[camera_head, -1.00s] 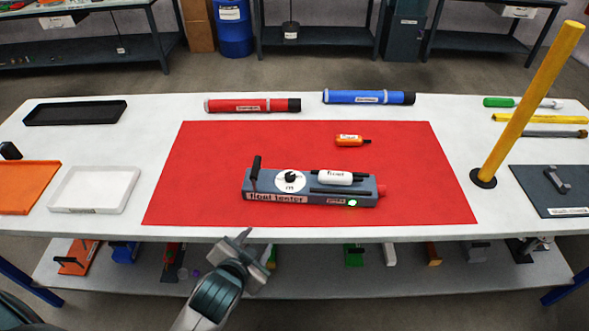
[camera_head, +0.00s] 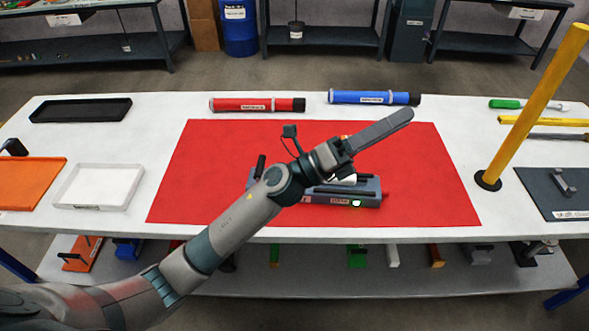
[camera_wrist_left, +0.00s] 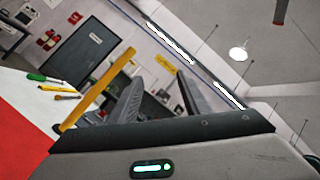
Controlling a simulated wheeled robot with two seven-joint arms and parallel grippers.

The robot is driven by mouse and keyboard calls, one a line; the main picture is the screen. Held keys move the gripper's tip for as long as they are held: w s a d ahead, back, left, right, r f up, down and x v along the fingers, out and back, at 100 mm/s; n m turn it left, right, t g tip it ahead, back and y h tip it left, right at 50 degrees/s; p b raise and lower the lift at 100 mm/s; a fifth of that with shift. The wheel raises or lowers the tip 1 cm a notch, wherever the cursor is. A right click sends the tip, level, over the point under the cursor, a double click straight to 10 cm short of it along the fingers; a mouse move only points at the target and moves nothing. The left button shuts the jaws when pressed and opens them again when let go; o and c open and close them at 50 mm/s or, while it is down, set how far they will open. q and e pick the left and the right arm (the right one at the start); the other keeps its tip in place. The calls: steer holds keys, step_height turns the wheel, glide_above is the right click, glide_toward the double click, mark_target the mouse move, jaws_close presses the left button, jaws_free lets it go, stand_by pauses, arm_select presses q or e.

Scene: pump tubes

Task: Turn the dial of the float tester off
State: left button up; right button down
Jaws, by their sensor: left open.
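The float tester (camera_head: 370,197) is a grey-blue box on the red mat (camera_head: 425,165). A small green light shows on its front face. My left arm crosses in front of it and hides its dial and most of its label. Part of the white float (camera_head: 346,181) shows on its top, and a dark lever (camera_head: 261,165) stands at its left end. My left gripper (camera_head: 398,122) is above and behind the tester, pointing up to the right, open and apart from it. In the left wrist view its two fingers (camera_wrist_left: 158,97) are spread with nothing between them. My right gripper is not in view.
A yellow post (camera_head: 528,110) stands on the table right of the mat. Red (camera_head: 240,104) and blue (camera_head: 360,97) tubes lie behind the mat. White (camera_head: 98,187) and orange (camera_head: 30,182) trays are at left. The mat's right part is clear.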

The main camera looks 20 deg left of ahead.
arm_select(q)
steer(key=s+d+f+m+g+y, duration=0.1)
steer(key=d+f+m+g+y, duration=0.25)
steer(key=m+g, duration=0.45)
steer(key=s+d+f+m+g+y, duration=0.15)
steer(key=f+m+g, duration=0.3)
steer(key=m, duration=0.45)
steer(key=w+a+f+m+y, duration=0.3)
steer(key=w+a+f+y, duration=0.2)
steer(key=a+y, duration=0.3)
steer(key=w+a+r+y, duration=0.1)
steer(key=a+y, duration=0.3)
steer(key=a, duration=0.5)
steer(key=w+a+r+m+y, duration=0.1)
steer(key=w+a+y, duration=0.3)
steer(key=a, duration=0.5)
steer(key=shift+w+r+t, duration=0.35)
steer(key=shift+r+t, duration=0.1)
steer(key=shift+r, duration=0.35)
